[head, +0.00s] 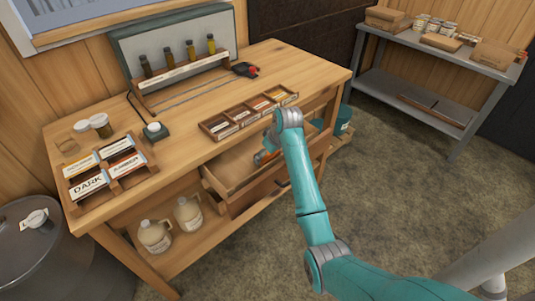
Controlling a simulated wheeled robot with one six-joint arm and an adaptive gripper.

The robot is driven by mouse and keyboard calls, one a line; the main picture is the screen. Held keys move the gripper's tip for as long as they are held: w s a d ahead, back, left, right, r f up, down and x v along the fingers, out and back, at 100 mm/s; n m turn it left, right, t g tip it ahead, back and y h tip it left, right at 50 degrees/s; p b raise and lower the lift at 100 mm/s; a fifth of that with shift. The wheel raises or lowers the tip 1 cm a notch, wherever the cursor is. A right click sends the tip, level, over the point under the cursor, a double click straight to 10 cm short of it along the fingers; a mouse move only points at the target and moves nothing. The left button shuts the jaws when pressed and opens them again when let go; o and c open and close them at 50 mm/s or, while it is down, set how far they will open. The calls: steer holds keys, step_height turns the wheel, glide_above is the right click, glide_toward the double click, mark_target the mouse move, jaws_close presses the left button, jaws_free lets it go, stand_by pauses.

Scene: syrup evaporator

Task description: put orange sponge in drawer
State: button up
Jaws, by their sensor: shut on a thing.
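The open drawer (228,170) sticks out from the front of the wooden workbench, and its inside shows pale and bare on the left. My gripper (264,158) is at the drawer's right part, mostly hidden behind my wrist. It is shut on the orange sponge (260,156), of which only a small orange patch shows. I cannot tell whether the sponge touches the drawer floor or is held above it.
The bench top (200,115) holds a divided label tray (248,115) just behind the drawer, and a label rack (108,170) at left. A lit bottle stand (175,65) is at the back. Jugs (155,235) stand on the lower shelf. A grey table (440,50) stands at right.

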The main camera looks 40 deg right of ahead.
steer(key=shift+f, duration=0.1)
steer(key=o, duration=0.8)
steer(key=v, duration=1.2)
